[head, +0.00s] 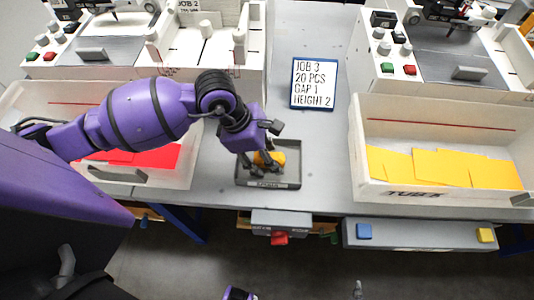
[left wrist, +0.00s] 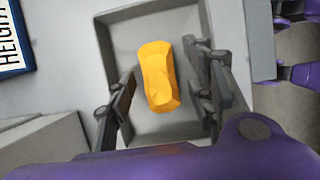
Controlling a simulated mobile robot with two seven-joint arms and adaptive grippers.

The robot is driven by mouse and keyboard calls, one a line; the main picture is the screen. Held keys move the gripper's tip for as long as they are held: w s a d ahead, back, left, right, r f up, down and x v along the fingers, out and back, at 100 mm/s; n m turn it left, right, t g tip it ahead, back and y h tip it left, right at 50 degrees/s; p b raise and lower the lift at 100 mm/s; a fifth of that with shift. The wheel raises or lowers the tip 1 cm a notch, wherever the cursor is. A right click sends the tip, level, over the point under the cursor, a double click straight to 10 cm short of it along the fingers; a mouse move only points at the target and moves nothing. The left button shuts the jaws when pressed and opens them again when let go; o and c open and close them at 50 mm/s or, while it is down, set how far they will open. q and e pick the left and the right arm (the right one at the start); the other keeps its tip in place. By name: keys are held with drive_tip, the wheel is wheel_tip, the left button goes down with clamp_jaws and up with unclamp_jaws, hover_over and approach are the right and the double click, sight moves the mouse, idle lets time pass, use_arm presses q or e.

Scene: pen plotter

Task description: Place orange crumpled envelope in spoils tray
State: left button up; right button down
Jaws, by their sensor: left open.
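The orange crumpled envelope (head: 277,157) is a small yellow-orange lump within the outline of the grey spoils tray (head: 291,178). In the left wrist view the envelope (left wrist: 158,78) appears to lie on the floor of the tray (left wrist: 118,38), apart from the walls. My left gripper (head: 261,162) is over the tray, pointing down. In the left wrist view my left gripper (left wrist: 159,66) is open, with one finger on each side of the envelope and a visible gap on both sides. In the head view the gripper partly hides the envelope.
A job card (head: 314,83) stands behind the tray. A white bin (head: 437,105) with yellow envelopes (head: 440,168) is at the right; another bin (head: 184,173) with red envelopes (head: 160,156) is at the left, under my arm. The bench right of the tray is clear.

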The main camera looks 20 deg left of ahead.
use_arm(q)
drive_tip(key=v, duration=1.2)
drive_tip(key=shift+r, duration=0.2)
